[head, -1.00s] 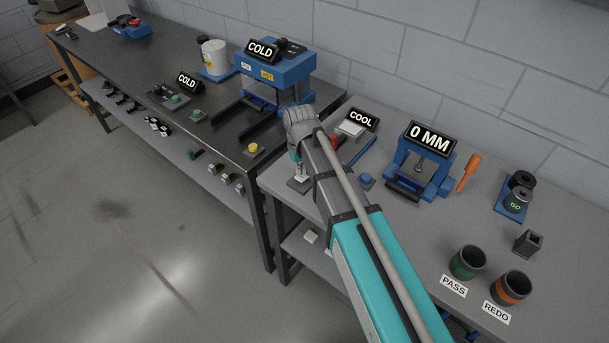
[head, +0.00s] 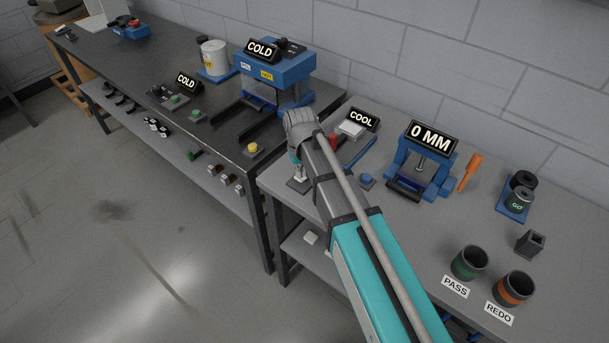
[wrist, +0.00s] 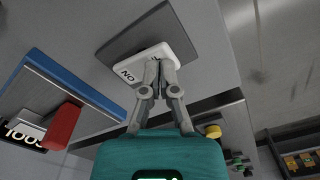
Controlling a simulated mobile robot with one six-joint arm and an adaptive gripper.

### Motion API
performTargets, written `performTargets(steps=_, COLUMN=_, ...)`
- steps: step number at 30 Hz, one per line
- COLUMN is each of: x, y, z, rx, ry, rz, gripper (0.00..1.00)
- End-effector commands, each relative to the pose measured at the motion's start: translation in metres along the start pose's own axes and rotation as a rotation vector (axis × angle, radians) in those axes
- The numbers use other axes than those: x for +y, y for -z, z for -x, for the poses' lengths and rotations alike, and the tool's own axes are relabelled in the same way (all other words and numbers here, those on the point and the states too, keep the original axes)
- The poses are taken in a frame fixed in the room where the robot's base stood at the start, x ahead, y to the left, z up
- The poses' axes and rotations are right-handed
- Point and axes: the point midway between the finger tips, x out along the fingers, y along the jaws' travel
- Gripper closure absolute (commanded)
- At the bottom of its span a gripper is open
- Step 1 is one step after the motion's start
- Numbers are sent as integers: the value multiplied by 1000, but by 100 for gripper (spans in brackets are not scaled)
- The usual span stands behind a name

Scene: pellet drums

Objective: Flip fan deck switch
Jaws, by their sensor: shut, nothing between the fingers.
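The fan deck switch is a white rocker (wrist: 148,64) on a dark plate (wrist: 117,47), with ON printed near one end; the other end is partly hidden by my fingers. In the head view its plate (head: 298,186) lies near the left front corner of the grey bench. In the head view my arm covers part of this spot. The fan deck's sign (head: 361,120) reads COOL.
A blue-edged deck (wrist: 72,84) with a red block (wrist: 62,126) lies beside the switch. A blue button (head: 367,181) and the 0 MM press (head: 424,168) stand to the right. PASS (head: 468,263) and REDO (head: 513,288) cups are near the front edge. A dark bench (head: 150,85) adjoins left.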

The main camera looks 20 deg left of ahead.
Motion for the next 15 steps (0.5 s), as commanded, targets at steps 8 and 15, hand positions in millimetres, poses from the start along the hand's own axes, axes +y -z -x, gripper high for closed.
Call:
performTargets(steps=8, x=0, y=0, z=-4, rx=0, ry=0, rz=0, gripper=100)
performTargets(steps=15, x=0, y=0, z=-6, rx=0, ry=0, rz=0, gripper=100)
